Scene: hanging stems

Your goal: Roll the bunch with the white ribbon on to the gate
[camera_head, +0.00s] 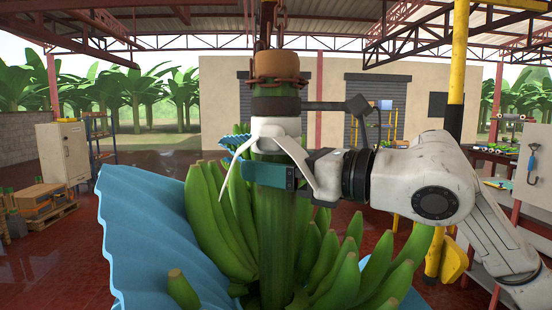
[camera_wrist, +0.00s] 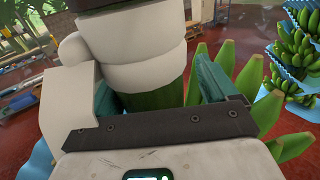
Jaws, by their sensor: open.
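The banana bunch (camera_head: 225,215) with the white ribbon hangs upright close in front of me, from a rusty chain (camera_head: 281,25). The white ribbon (camera_head: 275,127) is wrapped around its green stem, with a tail hanging at the left; the wrap also shows in the wrist view (camera_wrist: 140,50). My gripper (camera_head: 272,175) reaches in from the right at the stem, just below the wrap. Its teal fingers are open on either side of the stem (camera_wrist: 155,98). Whether either finger touches the stem I cannot tell. I cannot pick out the gate in either view.
A blue sheet (camera_head: 150,240) spreads beside the bunch at the left. Another bunch with blue sheets (camera_wrist: 300,55) stands at the right in the wrist view. A yellow post (camera_head: 458,60) rises behind my arm. A cabinet (camera_head: 63,153) and pallet stand at the far left.

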